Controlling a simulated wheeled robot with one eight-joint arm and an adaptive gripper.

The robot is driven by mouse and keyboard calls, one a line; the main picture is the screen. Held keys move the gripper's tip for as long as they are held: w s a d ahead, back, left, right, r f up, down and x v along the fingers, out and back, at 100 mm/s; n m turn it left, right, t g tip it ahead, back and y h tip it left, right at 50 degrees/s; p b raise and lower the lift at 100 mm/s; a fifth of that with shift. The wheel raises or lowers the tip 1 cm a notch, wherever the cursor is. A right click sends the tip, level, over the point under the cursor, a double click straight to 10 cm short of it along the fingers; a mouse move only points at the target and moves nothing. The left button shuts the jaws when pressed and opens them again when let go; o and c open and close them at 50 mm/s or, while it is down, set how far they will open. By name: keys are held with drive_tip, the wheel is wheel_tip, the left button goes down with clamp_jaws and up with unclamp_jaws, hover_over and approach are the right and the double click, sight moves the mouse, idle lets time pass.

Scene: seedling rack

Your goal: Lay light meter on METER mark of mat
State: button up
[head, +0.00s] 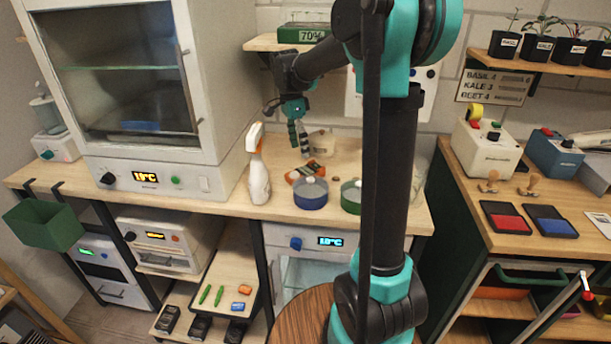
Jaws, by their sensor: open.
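My gripper (299,146) points down over the back of the wooden bench, open, with its fingers partly seen edge-on. An orange and black item (304,172) lies on the bench just below and in front of the fingers; it may be the light meter, but it is too small to tell. I see no gap clearly enough to say how high the fingers are above the bench. No mat with a METER mark can be made out; my arm hides part of the bench.
A spray bottle (258,172) stands left of the gripper. A blue round container (310,193) and a green one (351,197) stand in front, and a clear beaker (322,143) behind. A glass-fronted cabinet (143,178) stands left. A shelf (262,43) hangs above.

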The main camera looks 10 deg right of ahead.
sight(305, 171)
drive_tip(key=f, duration=0.2)
drive_tip(key=d+f, duration=0.1)
drive_tip(key=f, duration=0.2)
drive_tip(key=s+f, duration=0.1)
drive_tip(key=f, duration=0.2)
drive_tip(key=shift+d, duration=0.25)
drive_tip(key=c, duration=1.1)
